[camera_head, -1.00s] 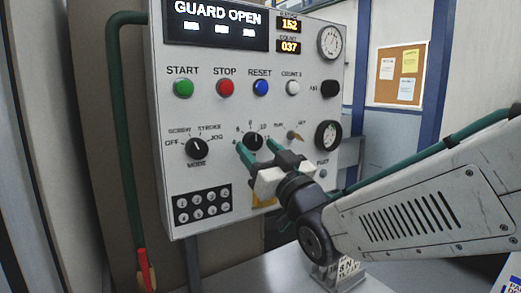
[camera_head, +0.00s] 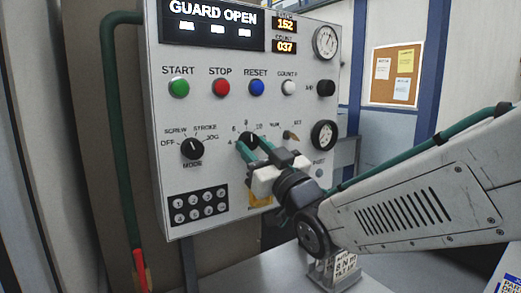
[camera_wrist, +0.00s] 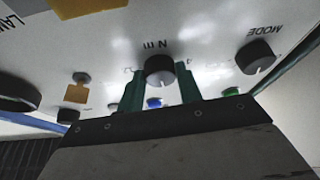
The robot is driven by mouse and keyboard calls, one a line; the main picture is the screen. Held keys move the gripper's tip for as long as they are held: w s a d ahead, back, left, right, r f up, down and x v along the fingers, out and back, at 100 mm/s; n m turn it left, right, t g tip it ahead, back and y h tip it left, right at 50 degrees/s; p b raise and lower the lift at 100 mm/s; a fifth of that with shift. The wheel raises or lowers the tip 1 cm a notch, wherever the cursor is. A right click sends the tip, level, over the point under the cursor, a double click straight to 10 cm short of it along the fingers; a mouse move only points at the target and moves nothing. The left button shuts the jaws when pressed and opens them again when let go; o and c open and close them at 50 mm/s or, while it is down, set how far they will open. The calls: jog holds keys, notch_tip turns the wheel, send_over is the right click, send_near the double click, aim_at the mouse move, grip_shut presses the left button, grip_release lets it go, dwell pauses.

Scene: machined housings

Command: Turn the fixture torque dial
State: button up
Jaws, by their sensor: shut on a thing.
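The torque dial is a black round knob (camera_head: 251,138) on the white control panel, with a number scale around it. In the wrist view the knob (camera_wrist: 159,68) sits near the middle, under an upside-down "N m" label. My gripper (camera_head: 247,146) has its two green fingers on either side of the knob. The wrist view shows the fingers (camera_wrist: 160,84) left and right of the knob, shut on it. The fingers cover part of the knob and its scale in the head view, so its setting cannot be read there.
The black mode knob (camera_head: 192,148) is left of the dial. Above are the green start (camera_head: 179,88), red stop (camera_head: 221,87) and blue reset (camera_head: 256,88) buttons.

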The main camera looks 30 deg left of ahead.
jog(key=n+g, duration=0.1)
jog(key=n, duration=0.2)
jog(key=n+g, duration=0.1)
jog(key=n, duration=0.1)
jog(key=shift+w+d+n+g+y, duration=0.1)
jog(key=shift+w+n+g+y, duration=0.05)
jog(key=shift+n+g+y, duration=0.2)
jog(key=shift+w+r+n+g, duration=0.1)
jog(key=shift+n+g, duration=1.25)
jog(key=shift+n, duration=1.5)
jog(key=o, duration=1)
jog(key=shift+d, duration=0.1)
jog(key=shift+d, duration=0.25)
jog(key=v, duration=0.7)
